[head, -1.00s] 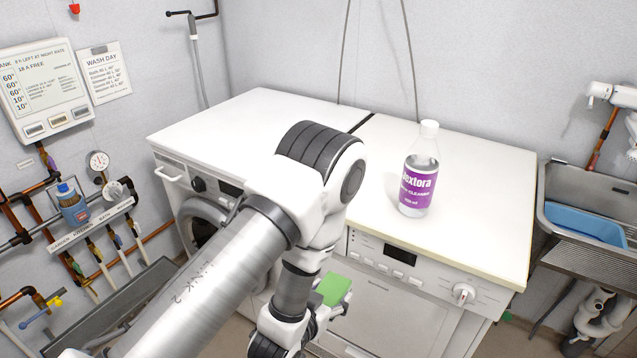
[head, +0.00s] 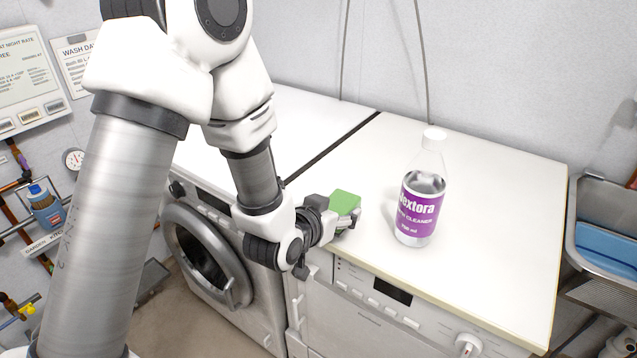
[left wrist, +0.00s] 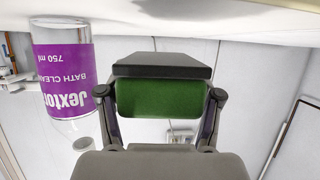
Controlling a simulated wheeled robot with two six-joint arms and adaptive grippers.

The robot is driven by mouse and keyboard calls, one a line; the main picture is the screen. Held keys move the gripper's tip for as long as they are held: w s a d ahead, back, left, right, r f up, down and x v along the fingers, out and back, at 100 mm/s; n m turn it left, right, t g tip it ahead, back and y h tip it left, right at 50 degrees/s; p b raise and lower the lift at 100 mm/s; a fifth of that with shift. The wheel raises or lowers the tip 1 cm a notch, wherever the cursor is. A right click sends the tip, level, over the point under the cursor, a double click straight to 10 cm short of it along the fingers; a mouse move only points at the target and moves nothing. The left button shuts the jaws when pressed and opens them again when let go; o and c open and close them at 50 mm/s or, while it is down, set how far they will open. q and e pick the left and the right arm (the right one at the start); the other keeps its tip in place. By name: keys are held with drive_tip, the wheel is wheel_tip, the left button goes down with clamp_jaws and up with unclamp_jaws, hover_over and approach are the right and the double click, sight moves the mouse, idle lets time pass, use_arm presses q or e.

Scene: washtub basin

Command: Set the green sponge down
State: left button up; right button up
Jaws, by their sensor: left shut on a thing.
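The green sponge (head: 345,203) is held in my left gripper (head: 342,218), near the front edge of the white worktop, left of the bottle. In the left wrist view the sponge (left wrist: 158,98) sits between the two fingers of my left gripper (left wrist: 162,100). The fingers hide part of it. I cannot tell for sure whether its underside touches the worktop (head: 490,230). My right gripper is not in view.
A clear bottle with a purple label (head: 421,195) stands upright on the worktop to the right of the sponge. A washing machine (head: 212,260) is below at left. A metal sink with a blue basin (head: 605,245) is at right. The worktop behind the sponge is clear.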

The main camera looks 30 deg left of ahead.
use_arm(q)
drive_tip(key=shift+v, duration=1.25)
drive_tip(key=shift+w+a, duration=0.15)
drive_tip(key=shift+w, duration=0.15)
drive_tip(key=p, duration=0.3)
hover_over(302, 194)
drive_tip(key=shift+d+f, duration=0.25)
drive_tip(key=shift+f, duration=0.55)
drive_tip(key=f, duration=0.3)
drive_tip(key=shift+a+f, duration=0.15)
drive_tip(key=shift+a, duration=0.1)
drive_tip(key=shift+w, duration=0.15)
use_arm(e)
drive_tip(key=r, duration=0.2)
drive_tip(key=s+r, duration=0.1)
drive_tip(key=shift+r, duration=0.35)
use_arm(q)
drive_tip(key=shift+f, duration=0.2)
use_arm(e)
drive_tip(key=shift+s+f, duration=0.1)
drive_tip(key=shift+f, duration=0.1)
use_arm(q)
drive_tip(key=o, duration=1)
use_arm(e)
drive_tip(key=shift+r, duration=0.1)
